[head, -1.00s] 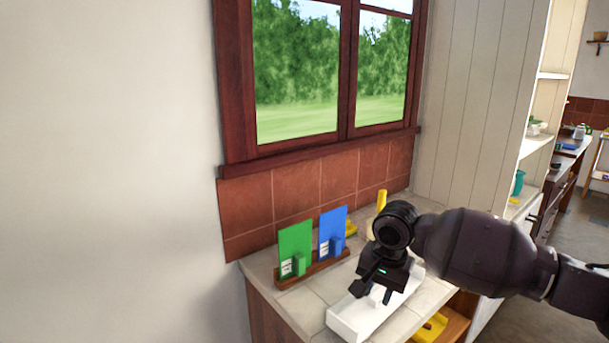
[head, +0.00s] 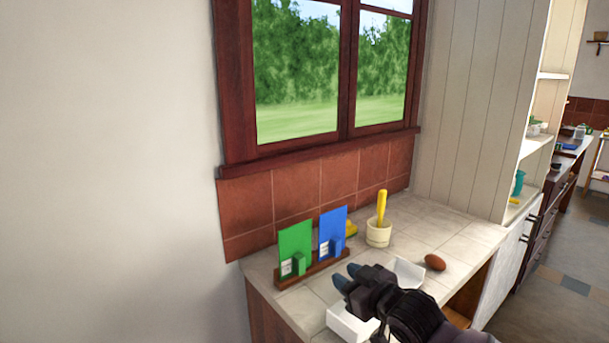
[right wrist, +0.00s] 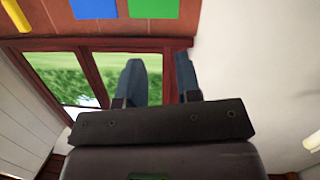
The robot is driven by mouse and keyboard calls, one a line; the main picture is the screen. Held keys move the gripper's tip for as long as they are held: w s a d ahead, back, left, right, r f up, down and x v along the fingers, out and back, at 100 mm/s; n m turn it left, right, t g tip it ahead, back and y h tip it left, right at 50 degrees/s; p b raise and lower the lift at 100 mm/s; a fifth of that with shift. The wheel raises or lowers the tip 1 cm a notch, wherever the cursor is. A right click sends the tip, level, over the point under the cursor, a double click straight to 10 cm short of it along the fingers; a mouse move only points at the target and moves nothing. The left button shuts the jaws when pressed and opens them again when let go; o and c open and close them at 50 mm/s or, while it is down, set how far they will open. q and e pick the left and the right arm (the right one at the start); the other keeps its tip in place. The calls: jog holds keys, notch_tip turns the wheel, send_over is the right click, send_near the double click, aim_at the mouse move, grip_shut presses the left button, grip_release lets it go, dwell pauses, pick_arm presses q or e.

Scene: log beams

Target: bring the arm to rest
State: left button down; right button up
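My right arm comes in from the lower right in the head view. Its gripper (head: 348,277) is above the counter, in front of a long white block or tray (head: 347,325), covering its middle. The two dark blue-grey fingers stand apart with nothing seen between them. In the right wrist view the gripper (right wrist: 160,75) also shows its fingers apart and empty, with the window behind them. My left gripper is not in view.
The tiled counter (head: 415,222) holds a wooden rack (head: 318,268) with a green card (head: 296,245) and a blue card (head: 331,228), a white cup (head: 378,236) with a yellow handle (head: 382,205), and a brown oval object (head: 434,262). A wall and window stand behind.

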jog(key=s+d+f+h, duration=0.1)
jog(key=s+d+f, duration=0.1)
jog(key=s+d+f+m+t, duration=0.1)
jog(key=s+d+f, duration=0.1)
jog(key=f, duration=0.1)
jog(key=s+d+f+t+h, duration=0.1)
jog(key=d+f, duration=0.1)
jog(key=shift+s+d+f+m+h, duration=0.2)
jog(key=shift+s+d+m+h, duration=0.1)
jog(key=shift+s, duration=0.1)
jog(key=s+d+f+m+g+h, duration=0.2)
jog(key=s+d+f, duration=0.4)
jog(key=s+f, duration=0.4)
jog(key=s+d+f+m+g+h, duration=0.2)
jog(key=s+d+f+m+h, duration=0.2)
jog(key=s+f, duration=0.6)
jog(key=s+d, duration=0.2)
jog(key=s, duration=0.3)
jog(key=shift+f, duration=0.2)
jog(key=shift+o, duration=0.4)
